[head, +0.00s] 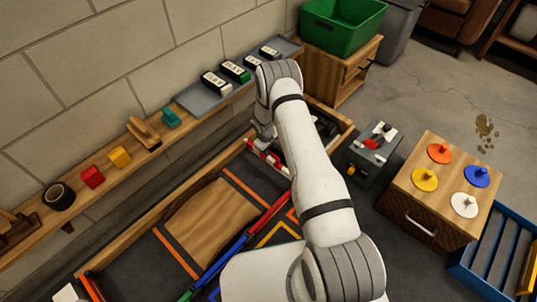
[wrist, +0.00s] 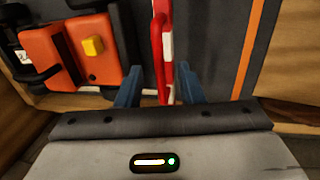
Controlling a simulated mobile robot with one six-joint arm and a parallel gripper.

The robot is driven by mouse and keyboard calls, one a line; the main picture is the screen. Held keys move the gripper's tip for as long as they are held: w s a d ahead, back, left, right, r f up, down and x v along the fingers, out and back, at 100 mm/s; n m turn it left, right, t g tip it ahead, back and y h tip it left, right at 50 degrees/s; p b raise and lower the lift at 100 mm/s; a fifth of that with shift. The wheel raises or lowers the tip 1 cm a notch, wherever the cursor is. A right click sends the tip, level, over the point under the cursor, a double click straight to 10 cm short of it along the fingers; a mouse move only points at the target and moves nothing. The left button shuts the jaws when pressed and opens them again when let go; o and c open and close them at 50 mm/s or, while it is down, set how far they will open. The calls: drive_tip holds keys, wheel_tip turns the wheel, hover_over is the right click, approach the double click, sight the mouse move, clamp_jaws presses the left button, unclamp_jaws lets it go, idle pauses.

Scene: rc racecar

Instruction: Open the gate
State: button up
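The gate is a red and white barred arm (wrist: 163,45) in the wrist view. It runs upward from between my gripper's two blue fingers. My gripper (wrist: 158,90) is open, with one finger on each side of the bar and a small gap on both sides. In the head view, a red and white striped piece of the gate (head: 268,157) shows just below my gripper (head: 262,138), at the far end of the track box. My arm hides part of that area, and the gate's hinge is not clear.
An orange vehicle-like body with a yellow block (wrist: 93,46) lies left of the bar. The track box has a wooden ramp (head: 208,215) and coloured lane strips. A wall shelf (head: 118,172), a grey control box (head: 368,155) and a wooden cabinet (head: 450,190) stand around it.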

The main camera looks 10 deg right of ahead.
sight(271, 154)
drive_tip(key=shift+w+d+f+b, duration=0.15)
drive_tip(key=shift+f+b, duration=0.1)
drive_tip(key=shift+f, duration=0.55)
drive_tip(key=shift+w+d+f+b, duration=0.1)
drive_tip(key=shift+d+f+b, duration=0.1)
drive_tip(key=shift+f, duration=0.55)
drive_tip(key=shift+c, duration=0.2)
drive_tip(key=shift+s+a, duration=0.1)
clamp_jaws()
